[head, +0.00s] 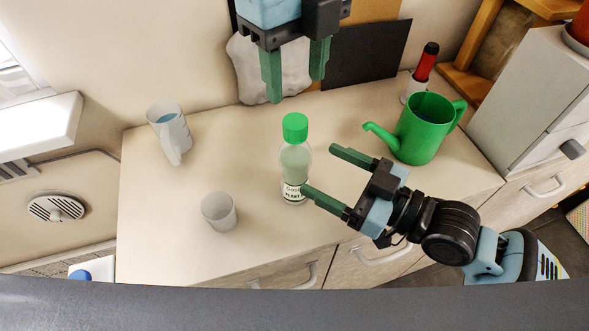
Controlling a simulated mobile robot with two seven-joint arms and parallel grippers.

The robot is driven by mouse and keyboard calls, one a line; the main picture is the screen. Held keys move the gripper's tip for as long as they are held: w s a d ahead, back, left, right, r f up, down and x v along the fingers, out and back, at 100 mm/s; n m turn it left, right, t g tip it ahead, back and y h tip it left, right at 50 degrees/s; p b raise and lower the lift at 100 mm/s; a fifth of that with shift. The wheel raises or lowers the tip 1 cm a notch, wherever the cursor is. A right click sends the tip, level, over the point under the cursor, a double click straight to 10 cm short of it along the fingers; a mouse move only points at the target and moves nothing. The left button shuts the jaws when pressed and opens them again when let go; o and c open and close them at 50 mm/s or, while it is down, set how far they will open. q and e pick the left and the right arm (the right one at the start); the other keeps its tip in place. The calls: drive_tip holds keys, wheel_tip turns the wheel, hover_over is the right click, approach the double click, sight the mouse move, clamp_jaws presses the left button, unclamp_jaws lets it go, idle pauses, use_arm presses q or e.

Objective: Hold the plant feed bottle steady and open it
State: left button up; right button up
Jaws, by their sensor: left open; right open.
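The plant feed bottle (294,168) stands upright near the middle of the counter in the head view. It is clear with a white label and a green cap (295,127), which sits on its top. My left gripper (296,85) is open and empty above and behind the cap, fingers pointing down. My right gripper (318,170) is open to the right of the bottle, its fingers pointing left. Its lower fingertip is close to the label; I cannot tell whether it touches.
A green watering can (420,130) stands to the right, its spout towards the bottle. A clear pitcher (170,133) and an empty cup (219,212) are on the left. A red-topped bottle (424,68) and a dark board (365,55) are at the back. The counter's left part is mostly free.

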sight(310, 163)
use_arm(q)
drive_tip(key=shift+a, duration=0.1)
use_arm(e)
drive_tip(key=shift+x, duration=3.45)
drive_tip(key=shift+s, duration=0.1)
